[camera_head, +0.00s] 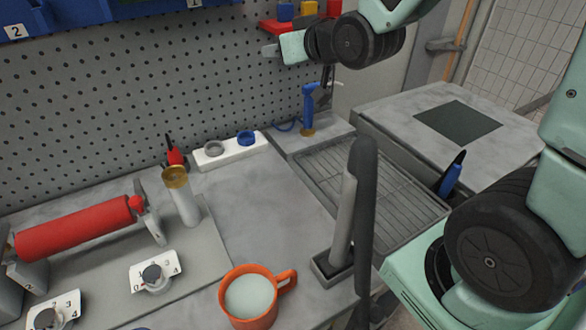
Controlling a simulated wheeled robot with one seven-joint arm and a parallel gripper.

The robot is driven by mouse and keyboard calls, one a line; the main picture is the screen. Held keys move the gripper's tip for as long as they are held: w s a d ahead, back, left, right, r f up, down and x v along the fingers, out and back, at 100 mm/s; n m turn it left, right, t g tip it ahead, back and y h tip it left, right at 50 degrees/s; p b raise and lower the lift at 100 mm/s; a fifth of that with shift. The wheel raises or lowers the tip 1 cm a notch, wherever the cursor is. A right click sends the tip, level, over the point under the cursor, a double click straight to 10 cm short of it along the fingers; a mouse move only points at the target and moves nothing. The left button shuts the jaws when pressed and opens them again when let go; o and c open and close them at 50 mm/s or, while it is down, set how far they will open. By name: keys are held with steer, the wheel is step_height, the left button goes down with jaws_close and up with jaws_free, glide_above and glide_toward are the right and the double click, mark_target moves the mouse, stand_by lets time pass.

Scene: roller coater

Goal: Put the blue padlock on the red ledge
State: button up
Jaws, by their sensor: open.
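A small blue block-like thing (285,12), apparently the blue padlock, sits upright on the red ledge (272,26) at the top of the pegboard. It is too small in the camera_head view for me to make out its shackle. A yellow piece (309,8) and a red piece (334,7) are to its right. My gripper (270,50) is open at the end of my arm, just below the ledge and apart from the blue thing. My wrist covers the ledge's right part.
A blue-handled tool (307,108) stands below my wrist. A white block (230,150) holds a grey and a blue ring. An orange mug (250,297), red roller (75,229) and upright cylinder (183,199) occupy the bench. A grated tray (375,180) lies right of centre.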

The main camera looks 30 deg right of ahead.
steer(key=s+a+f+n+g, duration=0.2)
steer(key=s+a+f+g, duration=0.4)
steer(key=s, duration=0.4)
steer(key=s+a+f+n+g, duration=0.3)
steer(key=s+a+f+g, duration=0.15)
steer(key=s+a, duration=0.4)
steer(key=s+f+n+g+h, duration=0.1)
steer(key=s+g, duration=0.2)
steer(key=s, duration=0.7)
steer(key=shift+s+a+f+n, duration=0.15)
steer(key=shift+s+f+n, duration=0.05)
steer(key=shift+n, duration=0.1)
steer(key=shift+g, duration=0.25)
